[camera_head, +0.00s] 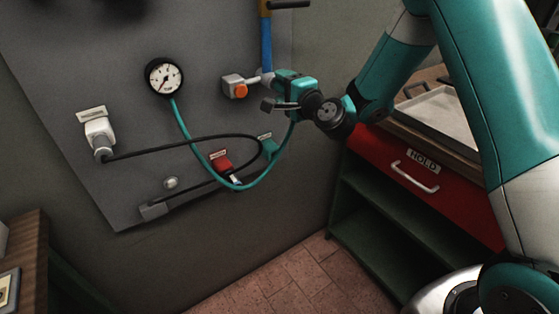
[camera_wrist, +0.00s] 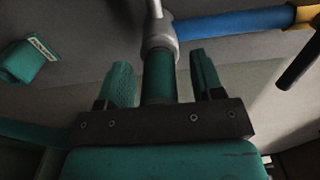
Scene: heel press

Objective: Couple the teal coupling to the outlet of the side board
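The teal coupling (camera_wrist: 158,75) stands between the two fingers of my gripper (camera_wrist: 165,82) in the wrist view. Its far end meets the grey metal fitting of the outlet (camera_wrist: 158,38), in line with it and with no gap that I can see. A gap shows between the coupling and the right finger, and a narrower one at the left, so my gripper looks open around it. In the head view my gripper (camera_head: 275,92) is at the outlet, right of the orange-knobbed valve (camera_head: 238,88), and hides the coupling. The teal hose (camera_head: 240,187) loops from the gauge (camera_head: 164,77) up towards my gripper.
A blue pipe (camera_head: 266,42) rises above the outlet. A teal labelled holder (camera_head: 268,143) and a red one (camera_head: 221,160) are on the board (camera_head: 60,55) below. A black cable crosses the board from a white plug (camera_head: 99,132). A red drawer marked HOLD (camera_head: 445,185) stands at the right.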

